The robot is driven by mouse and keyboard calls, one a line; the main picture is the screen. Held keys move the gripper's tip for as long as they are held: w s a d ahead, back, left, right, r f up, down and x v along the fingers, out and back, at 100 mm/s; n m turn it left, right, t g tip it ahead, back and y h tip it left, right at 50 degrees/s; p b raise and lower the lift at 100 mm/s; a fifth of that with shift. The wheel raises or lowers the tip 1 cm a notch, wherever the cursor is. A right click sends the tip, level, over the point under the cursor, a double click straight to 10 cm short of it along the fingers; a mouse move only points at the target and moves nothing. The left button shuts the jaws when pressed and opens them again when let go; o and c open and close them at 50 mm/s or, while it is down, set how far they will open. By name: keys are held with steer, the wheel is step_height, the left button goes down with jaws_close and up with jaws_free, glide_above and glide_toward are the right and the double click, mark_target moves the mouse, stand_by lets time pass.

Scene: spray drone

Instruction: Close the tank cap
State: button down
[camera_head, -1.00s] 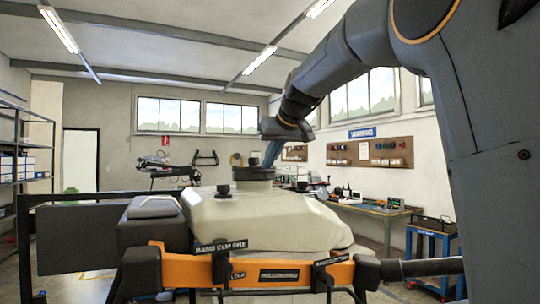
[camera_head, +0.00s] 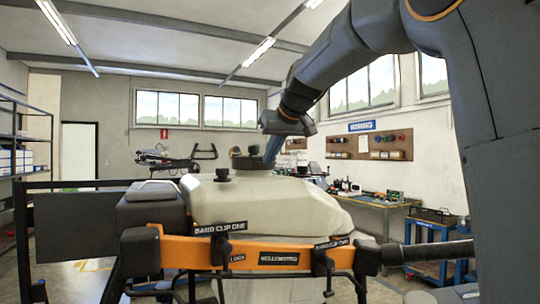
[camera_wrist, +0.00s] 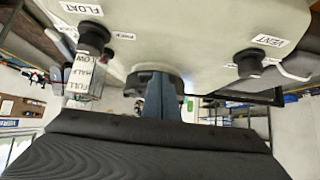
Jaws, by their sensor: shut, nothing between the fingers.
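The cream tank (camera_head: 275,203) fills the middle of the head view, with a wide black cap (camera_head: 250,163) on its top. In the wrist view the tank (camera_wrist: 190,40) hangs in from the top, and the black cap (camera_wrist: 136,82) is partly hidden behind my fingers. My gripper (camera_head: 272,152) is shut and empty. Its blue-grey fingers (camera_wrist: 163,98) point at the right side of the cap in the head view. They look close to it or against it; I cannot tell if they touch. I cannot tell whether the cap is fully seated.
A smaller black knob (camera_head: 222,174) stands on the tank, left of the cap. The wrist view shows a VENT fitting (camera_wrist: 249,62) and a level gauge (camera_wrist: 88,70). An orange frame (camera_head: 190,252) with black clips runs along the tank's front. A workbench (camera_head: 372,201) stands behind, right.

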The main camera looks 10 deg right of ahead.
steer(key=shift+r, duration=0.15)
steer(key=w+r+v, duration=0.1)
steer(key=v, duration=1.2)
steer(key=shift+a, duration=0.1)
